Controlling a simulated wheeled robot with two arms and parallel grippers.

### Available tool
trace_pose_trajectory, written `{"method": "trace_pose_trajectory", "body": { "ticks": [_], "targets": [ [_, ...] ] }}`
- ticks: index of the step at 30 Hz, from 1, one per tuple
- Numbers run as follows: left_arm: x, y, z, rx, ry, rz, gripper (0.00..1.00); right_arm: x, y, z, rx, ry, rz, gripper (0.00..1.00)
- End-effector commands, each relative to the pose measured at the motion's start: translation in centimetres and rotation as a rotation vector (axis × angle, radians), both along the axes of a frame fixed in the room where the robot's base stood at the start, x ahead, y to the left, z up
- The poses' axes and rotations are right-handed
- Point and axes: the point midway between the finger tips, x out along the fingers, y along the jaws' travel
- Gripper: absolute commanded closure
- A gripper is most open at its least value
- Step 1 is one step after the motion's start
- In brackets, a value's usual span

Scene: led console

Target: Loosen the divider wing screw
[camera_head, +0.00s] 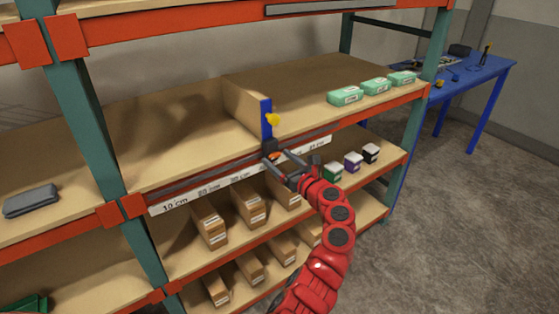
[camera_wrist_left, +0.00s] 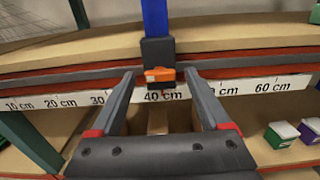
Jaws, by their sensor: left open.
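The divider is a wooden panel (camera_head: 243,105) with a blue front post (camera_head: 266,118) on the middle shelf. At the post's foot is a dark carriage (camera_wrist_left: 157,50) on the grey rail, carrying an orange piece (camera_wrist_left: 160,74) that looks like the wing screw. It stands just above the 40 cm mark. My left gripper (camera_head: 278,159) is open in front of the carriage. In the left wrist view its fingers stand on either side of the orange piece, with gaps visible. My right gripper is not in view.
A scale strip (camera_wrist_left: 240,87) runs below the rail (camera_head: 200,178). Green boxes (camera_head: 345,95) stand on the shelf at right. A blue table (camera_head: 490,70) stands behind at right.

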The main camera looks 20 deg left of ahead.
Motion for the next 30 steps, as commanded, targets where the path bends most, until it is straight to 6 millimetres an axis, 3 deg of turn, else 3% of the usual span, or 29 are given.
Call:
{"method": "trace_pose_trajectory", "body": {
  "ticks": [8,21,30],
  "targets": [
    [0.09,0.11,-0.02,-0.001,0.001,0.0,0.2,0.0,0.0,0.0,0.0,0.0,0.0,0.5],
    [0.08,0.09,-0.02,-0.001,0.001,0.0,0.99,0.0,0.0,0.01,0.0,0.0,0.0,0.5],
    [0.09,0.08,-0.06,-0.017,-0.021,-0.001,1.0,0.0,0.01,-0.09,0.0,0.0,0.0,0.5]
  ]
}}
